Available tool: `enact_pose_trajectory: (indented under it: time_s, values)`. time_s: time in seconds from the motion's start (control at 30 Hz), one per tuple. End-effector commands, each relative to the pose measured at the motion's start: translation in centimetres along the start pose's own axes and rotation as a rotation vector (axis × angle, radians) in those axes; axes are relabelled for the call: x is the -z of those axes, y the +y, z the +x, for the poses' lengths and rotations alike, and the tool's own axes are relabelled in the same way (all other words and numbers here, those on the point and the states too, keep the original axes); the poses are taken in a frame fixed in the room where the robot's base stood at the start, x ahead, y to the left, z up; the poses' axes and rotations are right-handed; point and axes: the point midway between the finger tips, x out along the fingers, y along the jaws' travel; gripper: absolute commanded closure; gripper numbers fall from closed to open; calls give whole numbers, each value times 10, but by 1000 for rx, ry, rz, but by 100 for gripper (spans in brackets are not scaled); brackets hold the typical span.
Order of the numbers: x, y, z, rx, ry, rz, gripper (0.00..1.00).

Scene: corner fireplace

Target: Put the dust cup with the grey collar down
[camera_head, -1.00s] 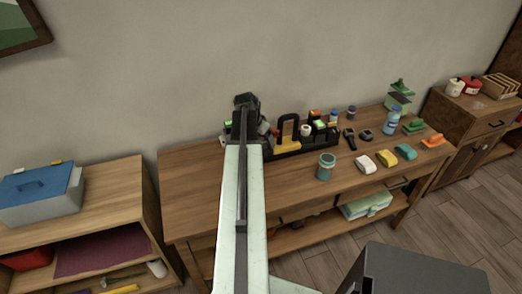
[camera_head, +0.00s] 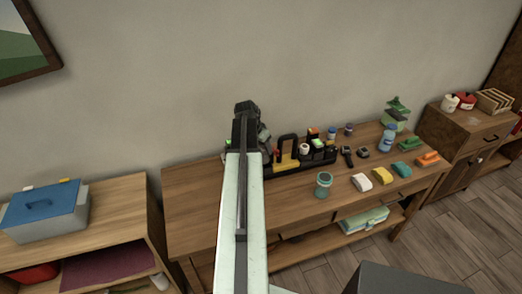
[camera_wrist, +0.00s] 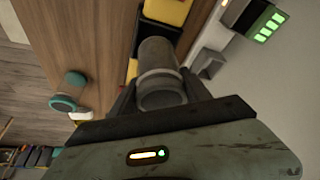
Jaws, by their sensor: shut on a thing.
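In the wrist view, my gripper (camera_wrist: 160,98) is shut on the dust cup with the grey collar (camera_wrist: 158,58), a dull grey cylinder with a paler ring at its near end. The cup is between the two dark fingers, close to a black caddy with yellow parts. In the head view my arm reaches toward the left end of the caddy (camera_head: 300,162) on the wooden workbench (camera_head: 205,200). The arm hides the cup and most of the gripper there. I cannot tell whether the cup touches anything below it.
A teal-lidded jar (camera_head: 323,184) stands in front of the caddy. Right of it are a white block (camera_head: 361,182), a yellow block (camera_head: 382,175) and a blue bottle (camera_head: 387,138). The bench's left front is clear. A low shelf with a blue-lidded box (camera_head: 45,210) stands left.

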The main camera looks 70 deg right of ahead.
Motion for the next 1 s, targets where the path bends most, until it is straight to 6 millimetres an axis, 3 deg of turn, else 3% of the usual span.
enact_pose_trajectory:
  time_s: [0.03,0.1,0.43,0.87,1.0]
  values:
    - [9,0,-21,-1,1,0,86]
    - [13,0,-31,-1,1,0,86]
    - [16,0,-38,-1,1,0,86]
    - [35,1,-83,-1,1,0,86]
    - [37,1,-88,-1,1,1,86]
